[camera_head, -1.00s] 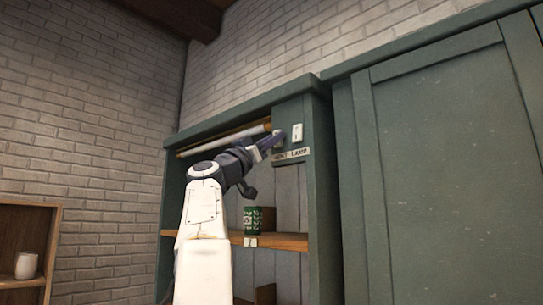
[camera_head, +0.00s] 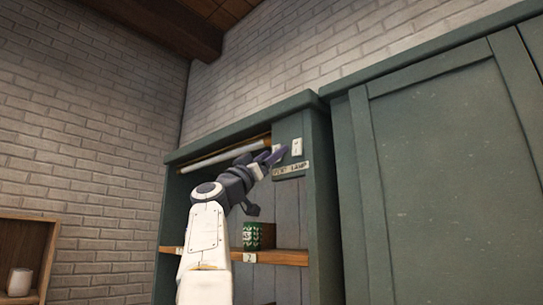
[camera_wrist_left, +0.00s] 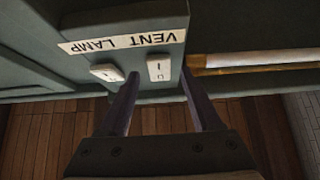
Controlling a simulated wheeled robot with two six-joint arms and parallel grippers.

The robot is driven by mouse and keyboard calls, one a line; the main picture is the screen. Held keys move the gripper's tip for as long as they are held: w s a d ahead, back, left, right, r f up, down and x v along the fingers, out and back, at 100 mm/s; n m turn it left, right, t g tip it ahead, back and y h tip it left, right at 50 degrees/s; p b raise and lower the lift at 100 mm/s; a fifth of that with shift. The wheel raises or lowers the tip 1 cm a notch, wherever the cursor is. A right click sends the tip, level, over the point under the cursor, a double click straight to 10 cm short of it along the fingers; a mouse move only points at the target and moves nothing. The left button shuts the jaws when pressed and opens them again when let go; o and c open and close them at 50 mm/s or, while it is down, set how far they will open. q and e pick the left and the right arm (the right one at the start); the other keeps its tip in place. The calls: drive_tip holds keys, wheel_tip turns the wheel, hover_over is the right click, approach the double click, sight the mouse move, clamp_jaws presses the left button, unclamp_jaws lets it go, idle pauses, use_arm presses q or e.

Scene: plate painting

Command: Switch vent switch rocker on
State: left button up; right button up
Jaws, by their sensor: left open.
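The vent switch rocker (camera_wrist_left: 159,68) is a small white plate on a green panel, over the VENT end of the label (camera_wrist_left: 125,41), which appears upside down in the left wrist view. The lamp switch (camera_wrist_left: 107,73) sits beside it; it also shows in the head view (camera_head: 296,147). My left gripper (camera_head: 277,155) is up at the panel, its fingers partly hiding the vent switch in the head view. In the left wrist view the open fingers (camera_wrist_left: 159,77) straddle the vent switch, with nothing held. Contact cannot be told. My right gripper is out of view.
The panel is in a green cabinet (camera_head: 317,200) with a pale roll (camera_head: 222,155) under its top. A green patterned can (camera_head: 252,236) stands on the wooden shelf (camera_head: 285,257) below. A large green door (camera_head: 450,150) is at right. A wooden shelf unit with a cup (camera_head: 20,281) is lower left.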

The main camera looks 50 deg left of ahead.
use_arm(q)
drive_tip(key=b+v, duration=0.8)
drive_tip(key=v, duration=0.2)
drive_tip(key=shift+f+b, duration=0.2)
drive_tip(key=shift+b, duration=0.2)
drive_tip(key=shift+s, duration=0.1)
